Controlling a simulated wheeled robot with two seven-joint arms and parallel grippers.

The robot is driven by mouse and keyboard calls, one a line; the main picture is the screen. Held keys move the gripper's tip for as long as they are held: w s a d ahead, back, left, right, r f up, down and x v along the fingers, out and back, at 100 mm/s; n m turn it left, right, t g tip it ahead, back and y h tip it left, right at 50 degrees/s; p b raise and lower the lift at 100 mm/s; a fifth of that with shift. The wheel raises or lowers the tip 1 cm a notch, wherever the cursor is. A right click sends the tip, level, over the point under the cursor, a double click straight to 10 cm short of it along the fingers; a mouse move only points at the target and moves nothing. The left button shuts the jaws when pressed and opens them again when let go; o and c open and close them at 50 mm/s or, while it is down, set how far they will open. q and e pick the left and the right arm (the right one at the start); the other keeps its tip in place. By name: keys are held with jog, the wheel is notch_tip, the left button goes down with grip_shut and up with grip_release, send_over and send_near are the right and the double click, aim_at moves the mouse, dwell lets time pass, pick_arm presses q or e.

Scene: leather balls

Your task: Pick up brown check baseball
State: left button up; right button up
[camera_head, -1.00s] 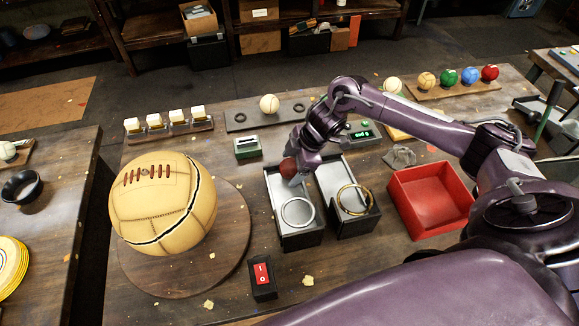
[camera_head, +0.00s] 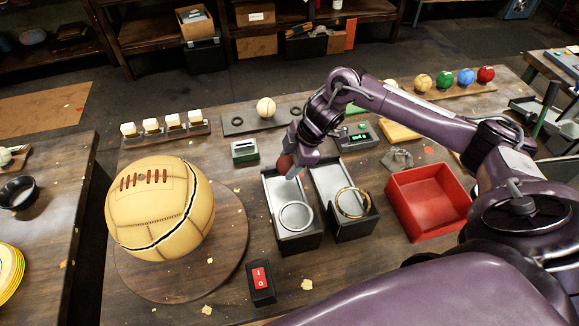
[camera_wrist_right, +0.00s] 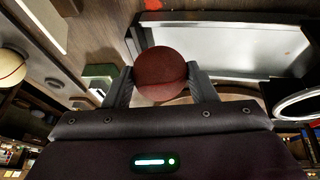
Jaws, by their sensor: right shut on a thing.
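A small dark red-brown ball (camera_head: 285,163) is in my right gripper (camera_head: 291,169), above the far end of the left grey tray. In the right wrist view the ball (camera_wrist_right: 160,73) sits between the two dark fingers (camera_wrist_right: 160,88), which touch it on both sides. No check pattern can be made out on it. My left gripper is not in view.
Two trays with rings (camera_head: 297,215) (camera_head: 352,202) stand mid-table. A red bin (camera_head: 428,203) is to their right. A large cracked tan ball (camera_head: 160,209) rests on a round board at left. A cream ball (camera_head: 266,107) and a row of coloured balls (camera_head: 445,79) stand behind.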

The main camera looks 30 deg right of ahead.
aim_at(289, 158)
notch_tip(289, 158, up, 7)
jog(key=shift+w+r+b, duration=0.1)
jog(key=shift+r+b, duration=0.1)
jog(key=shift+b, duration=0.1)
notch_tip(289, 158, up, 10)
jog(key=p, duration=0.3)
